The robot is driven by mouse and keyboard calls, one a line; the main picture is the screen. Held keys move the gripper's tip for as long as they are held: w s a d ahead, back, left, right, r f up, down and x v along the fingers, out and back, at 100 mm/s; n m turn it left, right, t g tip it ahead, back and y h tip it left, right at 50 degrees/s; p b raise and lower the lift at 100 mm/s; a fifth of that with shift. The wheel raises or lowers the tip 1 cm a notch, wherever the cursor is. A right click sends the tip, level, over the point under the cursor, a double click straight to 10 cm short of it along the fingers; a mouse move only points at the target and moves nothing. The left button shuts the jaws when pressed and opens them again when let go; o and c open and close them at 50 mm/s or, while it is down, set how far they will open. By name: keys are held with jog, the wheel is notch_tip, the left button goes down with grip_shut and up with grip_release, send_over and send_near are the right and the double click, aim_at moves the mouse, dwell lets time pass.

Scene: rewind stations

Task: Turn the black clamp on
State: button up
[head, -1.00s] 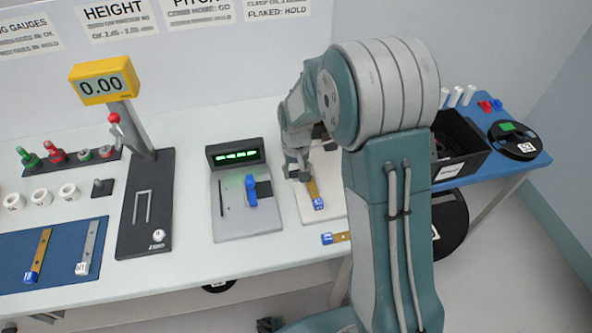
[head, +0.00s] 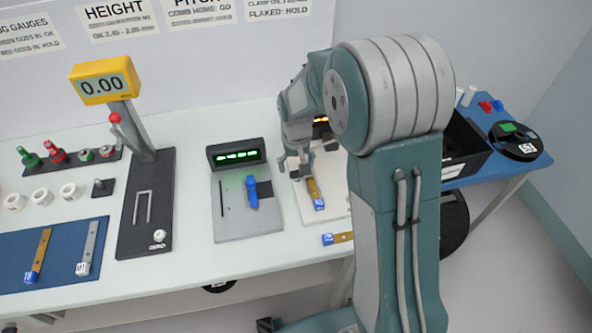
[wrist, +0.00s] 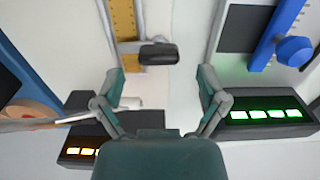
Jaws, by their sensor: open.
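The black clamp (wrist: 158,54) shows in the wrist view as a dark, rounded block on a grey bar, beside a brass strip (wrist: 124,22). In the head view I cannot clearly make the clamp out near my gripper. The strip (head: 314,190) has a blue tag and lies on a pale plate (head: 334,205). My gripper (wrist: 160,78) is open and empty, its fingers spread to either side of the clamp's line in the wrist view. The clamp appears ahead of the fingertips, with no visible contact. In the head view my gripper (head: 296,163) is above the plate's back left part.
A neighbouring grey station with a blue lever (head: 252,192) and green-lit display (head: 236,154) stands close on the left. An orange-lit display (wrist: 86,150) is near my gripper. A second blue-tagged strip (head: 338,238) lies at the table's front. A black bin (head: 462,140) stands right.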

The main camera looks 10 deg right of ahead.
aim_at(296, 171)
notch_tip(296, 171, up, 9)
dwell(0.3)
jog(key=s+d+r+t, duration=0.2)
jog(key=s+r+t, duration=0.1)
jog(key=s+r, duration=0.65)
jog(key=s+d+r+t, duration=0.1)
jog(key=s+t, duration=0.1)
jog(key=s, duration=1.2)
jog(key=shift+s+r+t, duration=0.2)
jog(key=shift+r+t, duration=0.1)
jog(key=shift+r, duration=0.1)
